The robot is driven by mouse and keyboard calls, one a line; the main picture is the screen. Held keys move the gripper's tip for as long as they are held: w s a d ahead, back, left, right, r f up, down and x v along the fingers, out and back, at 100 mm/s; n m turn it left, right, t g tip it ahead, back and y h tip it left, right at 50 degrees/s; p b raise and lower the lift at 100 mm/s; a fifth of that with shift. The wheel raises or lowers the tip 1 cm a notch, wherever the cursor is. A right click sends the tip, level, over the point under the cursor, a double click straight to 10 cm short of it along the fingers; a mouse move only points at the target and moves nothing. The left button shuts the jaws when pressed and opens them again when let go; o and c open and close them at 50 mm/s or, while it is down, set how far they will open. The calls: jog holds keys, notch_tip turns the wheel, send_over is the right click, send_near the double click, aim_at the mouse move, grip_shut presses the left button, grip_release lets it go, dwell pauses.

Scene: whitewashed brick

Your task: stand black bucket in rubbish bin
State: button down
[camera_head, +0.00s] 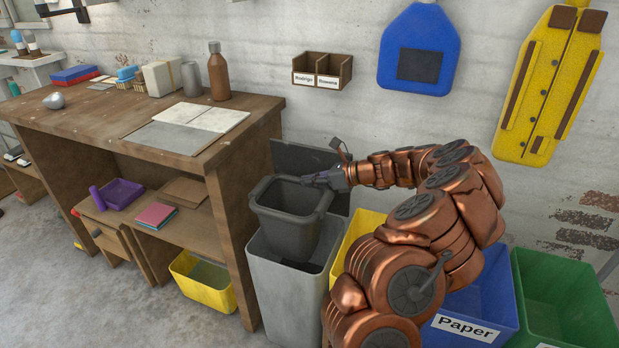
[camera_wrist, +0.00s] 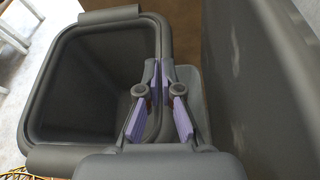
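The black bucket (camera_head: 284,228), a dark grey open tub, is roughly upright over the grey rubbish bin (camera_head: 286,302). Its lower part is within the bin's opening, and most of it stands above the bin's rim. I cannot tell whether its base touches anything inside. The bin's dark lid (camera_head: 300,158) is raised behind, near the wall. My gripper (camera_head: 312,181) is at the bucket's right rim. In the wrist view, the bucket (camera_wrist: 92,85) is empty, and my gripper's fingers (camera_wrist: 161,72) are shut on its rim, one on each side.
A wooden workbench (camera_head: 232,172) stands close left of the bin. A yellow bin (camera_head: 352,240) is right of it, partly hidden by my arm. Blue (camera_head: 490,300) and green (camera_head: 560,305) bins stand further right. A small yellow crate (camera_head: 207,290) is under the bench.

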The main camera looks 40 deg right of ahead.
aim_at(310, 211)
jog(key=shift+f+b, duration=1.1)
jog(key=shift+f, duration=4.75)
jog(key=c, duration=1.2)
grip_release()
jog(key=shift+c, duration=0.2)
notch_tip(310, 211, up, 10)
jog(key=shift+f, duration=0.1)
jog(key=shift+a, duration=0.1)
